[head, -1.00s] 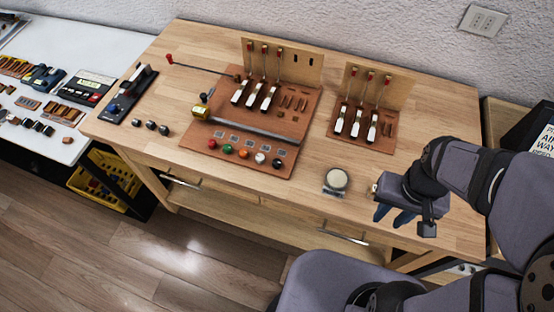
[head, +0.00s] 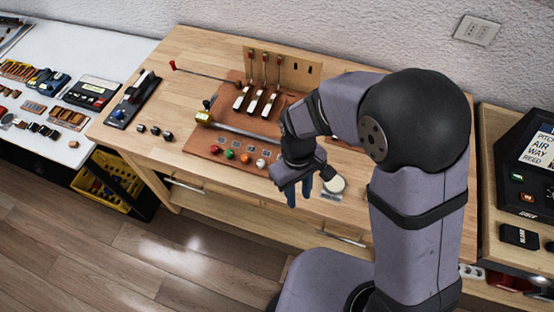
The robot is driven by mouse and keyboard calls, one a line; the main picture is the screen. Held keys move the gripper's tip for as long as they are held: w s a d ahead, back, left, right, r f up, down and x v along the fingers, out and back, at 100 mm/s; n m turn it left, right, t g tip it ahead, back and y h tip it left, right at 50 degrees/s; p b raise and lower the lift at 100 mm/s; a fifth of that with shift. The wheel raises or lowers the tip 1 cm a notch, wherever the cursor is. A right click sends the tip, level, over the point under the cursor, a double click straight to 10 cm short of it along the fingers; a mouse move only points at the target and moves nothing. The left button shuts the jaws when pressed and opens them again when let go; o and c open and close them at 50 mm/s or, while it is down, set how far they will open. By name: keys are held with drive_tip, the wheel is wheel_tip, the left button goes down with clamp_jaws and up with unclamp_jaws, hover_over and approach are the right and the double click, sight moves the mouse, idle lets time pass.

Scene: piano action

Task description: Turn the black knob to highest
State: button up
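A row of coloured knobs runs along the front of the brown board (head: 200,139): red (head: 215,149), green (head: 230,154), orange (head: 245,158) and white (head: 261,163). The black knob at the right end of this row is hidden behind my gripper in the head view. My gripper (head: 298,194) points down near the table's front edge, just right of the white knob. Its two blue fingers look apart, with nothing visible between them. I cannot tell whether it touches the black knob.
Upright hammer levers (head: 262,86) stand behind the knobs, and a metal bar (head: 245,132) crosses the board. A round pale disc (head: 335,184) lies right of my gripper. Several small black knobs (head: 155,131) sit on the bare wood at left.

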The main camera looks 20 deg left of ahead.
drive_tip(key=w+a+n, duration=0.2)
drive_tip(key=w+a+r+n, duration=0.1)
drive_tip(key=w+a+n, duration=0.1)
drive_tip(key=w+a+n+t, duration=0.1)
drive_tip(key=a+n, duration=0.1)
drive_tip(key=shift+w+a+r+n+y, duration=0.25)
drive_tip(key=shift+w+r+n+y, duration=0.05)
drive_tip(key=shift+w+r+y, duration=0.1)
drive_tip(key=w+a+r+n, duration=0.1)
drive_tip(key=n, duration=0.3)
drive_tip(key=w+a+r+n, duration=0.1)
drive_tip(key=n, duration=0.1)
drive_tip(key=shift+w+a+r+t+y, duration=0.3)
drive_tip(key=shift+w, duration=0.05)
drive_tip(key=n, duration=0.4)
drive_tip(key=shift+s+d, duration=0.1)
drive_tip(key=shift+d, duration=0.05)
drive_tip(key=n, duration=0.4)
drive_tip(key=shift+s+d, duration=0.1)
drive_tip(key=shift+f, duration=0.1)
drive_tip(key=shift+f+p, duration=1.15)
drive_tip(key=shift+f, duration=2.4)
clamp_jaws()
